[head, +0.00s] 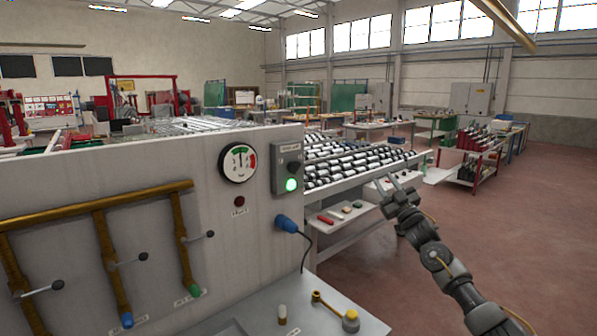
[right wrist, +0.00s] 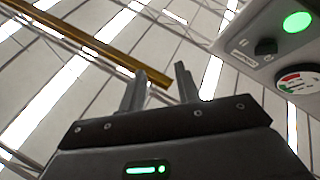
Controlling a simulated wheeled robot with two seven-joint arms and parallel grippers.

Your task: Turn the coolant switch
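The coolant switch (head: 293,168) is a small black knob on a grey control box at the right end of the white machine panel. A lit green lamp (head: 291,184) sits just below it. My right gripper (head: 386,182) is to the right of the box, apart from it, with its fingers raised. In the right wrist view the two fingers (right wrist: 160,78) stand apart with nothing between them. There the black knob (right wrist: 266,47) is at the upper right, beyond the fingers, beside a pale label. My left gripper is not in the head view.
A round gauge (head: 238,163) and a dark red button (head: 239,201) are left of the box. A blue plug (head: 287,223) with a cable is below it. Brass pipes (head: 108,258) with lever valves run along the panel. A roller conveyor (head: 352,160) lies behind my right gripper.

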